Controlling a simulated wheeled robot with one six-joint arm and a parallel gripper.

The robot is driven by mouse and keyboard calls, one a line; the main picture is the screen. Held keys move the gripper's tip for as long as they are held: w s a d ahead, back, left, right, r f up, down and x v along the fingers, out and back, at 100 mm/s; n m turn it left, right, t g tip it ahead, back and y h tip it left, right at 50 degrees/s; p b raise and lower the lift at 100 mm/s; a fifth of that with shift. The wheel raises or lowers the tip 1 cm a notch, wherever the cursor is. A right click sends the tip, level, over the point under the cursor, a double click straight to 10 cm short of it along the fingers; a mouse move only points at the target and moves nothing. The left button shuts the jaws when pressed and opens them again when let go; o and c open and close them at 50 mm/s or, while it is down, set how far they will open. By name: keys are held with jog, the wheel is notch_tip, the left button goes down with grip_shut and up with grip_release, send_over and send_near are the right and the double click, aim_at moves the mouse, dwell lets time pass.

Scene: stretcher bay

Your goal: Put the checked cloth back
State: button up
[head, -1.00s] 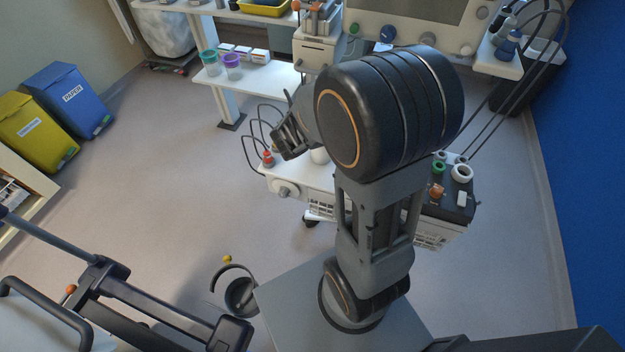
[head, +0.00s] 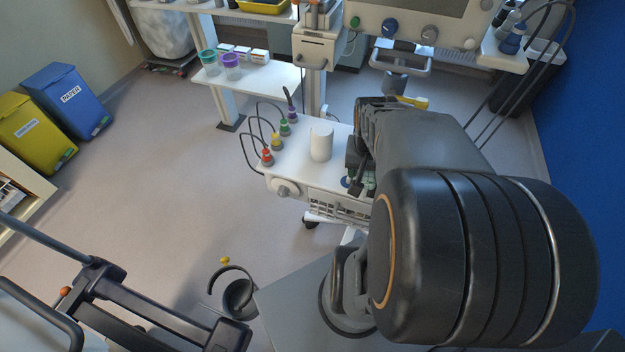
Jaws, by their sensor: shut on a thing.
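My gripper (head: 358,178) points down over the right part of the white cart top, partly hidden behind my own arm. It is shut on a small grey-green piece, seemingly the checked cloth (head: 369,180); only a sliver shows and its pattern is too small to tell. I cannot tell whether the cloth touches the cart.
The white cart (head: 297,168) carries a white cylinder (head: 321,143) left of my gripper and several coloured plugs with cables along its left side. A shelf (head: 262,82) holds teal and purple cups behind. A stretcher (head: 130,305) stands front left. Open floor lies left of the cart.

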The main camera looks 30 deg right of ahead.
jog(key=shift+w+a+r+m, duration=0.25)
jog(key=shift+w+a+m, duration=0.2)
jog(key=shift+m, duration=0.15)
jog(key=w+a+f, duration=0.4)
jog(key=w, duration=0.4)
send_over(314, 177)
jog(key=s, duration=0.2)
jog(key=shift+t, duration=0.3)
jog(key=f, duration=0.4)
jog(key=shift+w+f+p, duration=0.15)
jog(key=shift+w+p, duration=0.1)
jog(key=shift+p, duration=0.1)
jog(key=shift+w+a+f, duration=0.25)
jog(key=shift+w+f, duration=0.15)
jog(key=shift+f, duration=0.15)
jog(key=shift+w+f, duration=0.15)
jog(key=shift+f, duration=1.55)
jog(key=o, duration=0.8)
jog(key=shift+r, duration=0.1)
